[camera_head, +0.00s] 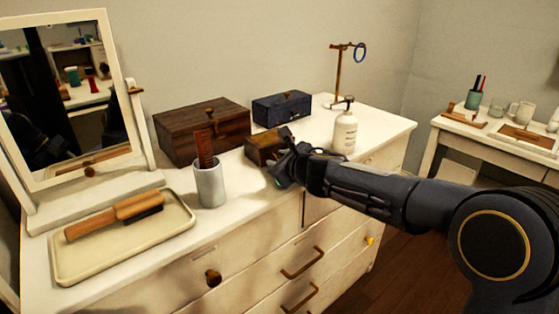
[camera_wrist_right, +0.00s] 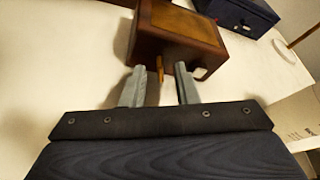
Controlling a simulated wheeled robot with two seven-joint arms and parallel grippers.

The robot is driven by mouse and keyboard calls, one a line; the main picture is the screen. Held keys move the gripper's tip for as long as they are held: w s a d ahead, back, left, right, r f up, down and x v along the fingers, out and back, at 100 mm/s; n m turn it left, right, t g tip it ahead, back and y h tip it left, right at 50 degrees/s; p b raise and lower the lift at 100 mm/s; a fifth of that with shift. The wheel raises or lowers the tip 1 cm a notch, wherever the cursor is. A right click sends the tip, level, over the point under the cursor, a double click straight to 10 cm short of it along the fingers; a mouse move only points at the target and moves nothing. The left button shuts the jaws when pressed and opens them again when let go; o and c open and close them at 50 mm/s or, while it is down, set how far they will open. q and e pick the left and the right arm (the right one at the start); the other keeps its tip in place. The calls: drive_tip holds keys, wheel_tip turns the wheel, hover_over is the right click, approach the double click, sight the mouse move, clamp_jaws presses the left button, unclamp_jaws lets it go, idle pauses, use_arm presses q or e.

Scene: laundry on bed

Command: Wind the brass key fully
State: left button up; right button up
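A small wooden box (camera_head: 262,146) stands on the white dresser, partly behind my right gripper (camera_head: 282,170). In the right wrist view the box (camera_wrist_right: 180,32) is dark reddish brown with a lighter top panel. A small brass key (camera_wrist_right: 160,68) sticks out of its near side. The two grey fingers of my right gripper (camera_wrist_right: 160,76) are apart, one on each side of the key, with visible gaps. In the head view the key is hidden by the gripper. My left gripper is out of view.
A grey cup (camera_head: 209,186) with a comb stands left of my gripper. A large wooden box (camera_head: 200,130), a blue box (camera_head: 281,108) and a pump bottle (camera_head: 345,130) stand around. A tray (camera_head: 85,268) with a brush lies before the mirror (camera_head: 70,100).

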clamp_jaws()
drive_tip(key=shift+d+r+m+p, duration=0.2)
drive_tip(key=shift+m+p, duration=0.3)
drive_tip(key=shift+p, duration=0.45)
drive_tip(key=m+g+y+p, duration=0.1)
drive_tip(key=p, duration=0.2)
drive_tip(key=shift+m, duration=0.4)
drive_tip(key=shift+w+d+f+m+g+y+p, duration=0.1)
drive_tip(key=shift+m+g+y+p, duration=0.4)
drive_tip(key=shift+m+y+p, duration=0.75)
drive_tip(key=shift+h, duration=0.35)
